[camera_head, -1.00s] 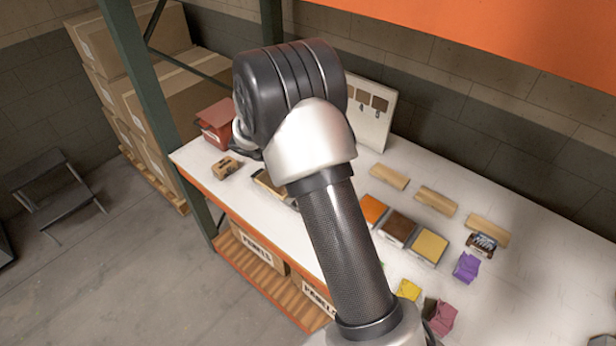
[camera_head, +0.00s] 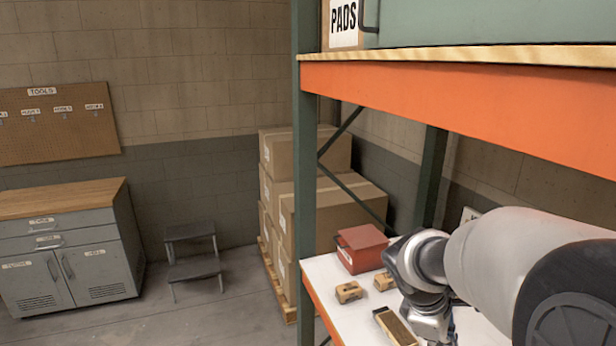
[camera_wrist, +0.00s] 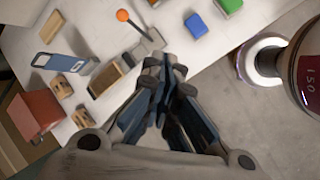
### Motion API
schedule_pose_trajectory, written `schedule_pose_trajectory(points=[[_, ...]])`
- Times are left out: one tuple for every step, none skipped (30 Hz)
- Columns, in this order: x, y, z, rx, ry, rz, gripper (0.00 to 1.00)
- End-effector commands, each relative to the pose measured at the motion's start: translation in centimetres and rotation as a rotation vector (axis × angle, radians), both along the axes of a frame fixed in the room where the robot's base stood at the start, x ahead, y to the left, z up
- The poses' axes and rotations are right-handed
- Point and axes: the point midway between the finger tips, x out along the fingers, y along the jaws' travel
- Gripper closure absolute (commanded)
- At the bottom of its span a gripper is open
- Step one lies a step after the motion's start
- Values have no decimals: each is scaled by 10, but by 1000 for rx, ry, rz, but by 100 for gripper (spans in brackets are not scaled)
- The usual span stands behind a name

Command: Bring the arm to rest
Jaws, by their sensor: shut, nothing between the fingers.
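My gripper (camera_wrist: 162,88) shows in the wrist view with its fingers closed together and nothing between them. It hangs above the front edge of the white shelf top (camera_wrist: 50,23), clear of the things there. In the head view my arm reaches in from the right, over the shelf. The gripper's fingertips are not clear in the head view.
Cardboard boxes (camera_head: 335,212) stand behind.

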Motion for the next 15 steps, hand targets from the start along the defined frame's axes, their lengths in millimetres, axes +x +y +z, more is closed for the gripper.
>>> schedule_pose_trajectory(points=[[-18, 9, 2, 42, -59, -72, 100], [-29, 15, 5, 69, -88, -118, 100], [-42, 22, 7, 106, -128, -178, 100], [-53, 28, 8, 135, -156, -223, 100], [-63, 33, 9, 165, -184, -267, 100], [-77, 41, 9, 205, -219, -325, 100], [-88, 47, 9, 235, -244, -369, 100], [-98, 53, 8, 267, -269, -413, 100], [-112, 60, 5, 311, -300, -470, 100], [-122, 66, 3, 345, -322, -513, 100], [-132, 72, 1, 378, -341, -553, 100], [-144, 79, -3, 420, -366, -605, 100], [-152, 85, -6, 452, -382, -642, 100], [-160, 90, -9, 482, -396, -677, 100], [-170, 96, -13, 518, -412, -719, 100]])
